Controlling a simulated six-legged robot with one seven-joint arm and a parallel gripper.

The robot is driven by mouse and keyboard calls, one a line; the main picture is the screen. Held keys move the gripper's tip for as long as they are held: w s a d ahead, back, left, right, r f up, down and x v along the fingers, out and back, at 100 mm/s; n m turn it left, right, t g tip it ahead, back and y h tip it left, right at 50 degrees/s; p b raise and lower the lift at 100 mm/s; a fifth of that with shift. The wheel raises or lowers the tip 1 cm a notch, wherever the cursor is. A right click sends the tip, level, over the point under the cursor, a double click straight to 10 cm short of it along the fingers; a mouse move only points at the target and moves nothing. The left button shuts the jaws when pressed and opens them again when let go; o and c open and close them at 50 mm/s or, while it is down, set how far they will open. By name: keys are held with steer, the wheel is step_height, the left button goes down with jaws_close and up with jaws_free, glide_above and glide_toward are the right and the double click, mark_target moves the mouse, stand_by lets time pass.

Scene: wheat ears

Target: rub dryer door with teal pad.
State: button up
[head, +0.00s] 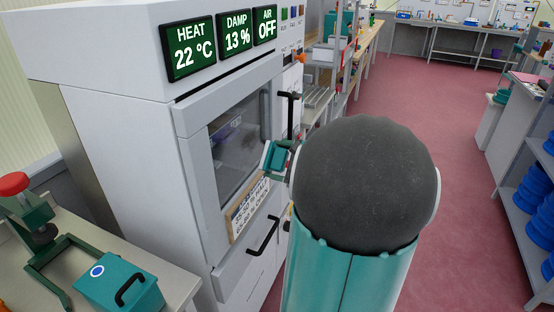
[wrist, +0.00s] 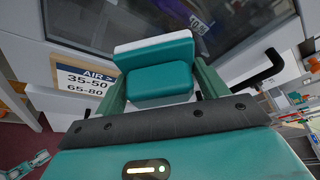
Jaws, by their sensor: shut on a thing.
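The dryer door (head: 194,160) is shut, a pale grey frame around a dark window (head: 238,140). The window also fills the top of the wrist view (wrist: 235,22). My gripper (head: 279,157) is in front of the door's right part, beside the window's lower right. It is shut on the teal pad (head: 271,158), a teal block with a white layer on its far side. In the wrist view the pad (wrist: 158,82) sits between the two green fingers, its white side towards the door. I cannot tell whether it touches the door. My arm hides part of the dryer's right side.
A paper label (head: 249,207) is below the window. Black handles (head: 264,236) stick out from the dryer front. A bench with a teal box (head: 120,284) and a green press stands at left. Open red floor (head: 440,130) lies at right, beside shelves with blue spools (head: 538,190).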

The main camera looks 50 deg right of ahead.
mark_target(245, 152)
steer(key=shift+w+a, duration=0.25)
steer(key=shift+w, duration=0.55)
steer(key=shift+w+a, duration=0.25)
steer(key=shift+w, duration=0.55)
steer(key=shift+w+a, duration=0.25)
steer(key=shift+w, duration=0.55)
steer(key=shift+w+a, duration=0.15)
steer(key=shift+w, duration=0.35)
steer(key=shift+w+a, duration=0.15)
steer(key=shift+w, duration=0.35)
steer(key=shift+w+d, duration=0.25)
steer(key=shift+d, duration=0.7)
steer(key=shift+w+d, duration=0.2)
steer(key=shift+d, duration=0.7)
steer(key=shift+w+d, duration=0.4)
steer(key=shift+d, duration=0.75)
steer(key=shift+w+d, duration=0.35)
steer(key=shift+d, duration=0.8)
steer(key=shift+w+d, duration=0.4)
steer(key=shift+d, duration=0.75)
steer(key=shift+a, duration=0.15)
